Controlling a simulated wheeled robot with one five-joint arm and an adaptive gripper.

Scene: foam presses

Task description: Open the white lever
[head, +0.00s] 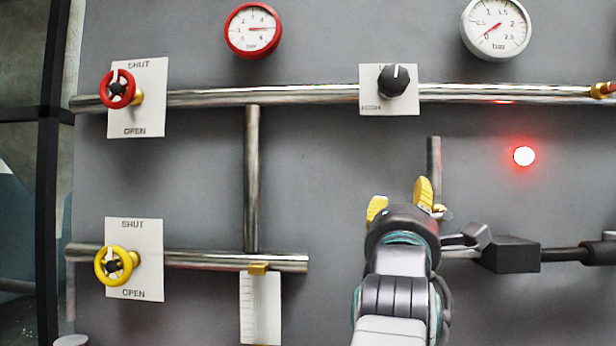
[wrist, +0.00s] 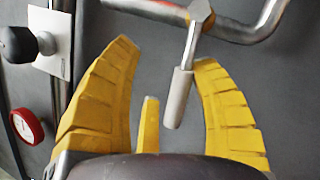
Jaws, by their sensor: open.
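The white lever (wrist: 178,98) shows in the wrist view as a pale rounded handle hanging from a metal joint on a pipe. It lies between the two yellow fingers of my gripper (wrist: 166,55), closer to the right finger; whether it touches that finger I cannot tell. In the head view my gripper (head: 401,195) is in front of the panel, right of centre, with its yellow fingers apart. There, the arm and gripper hide most or all of the lever.
A grey panel carries a red valve wheel (head: 117,89), a yellow valve wheel (head: 114,266), a black knob (head: 393,80), a red gauge (head: 253,30) and a white gauge (head: 495,27). A red lamp (head: 524,156) glows. A dark box (head: 510,254) sits right of my gripper.

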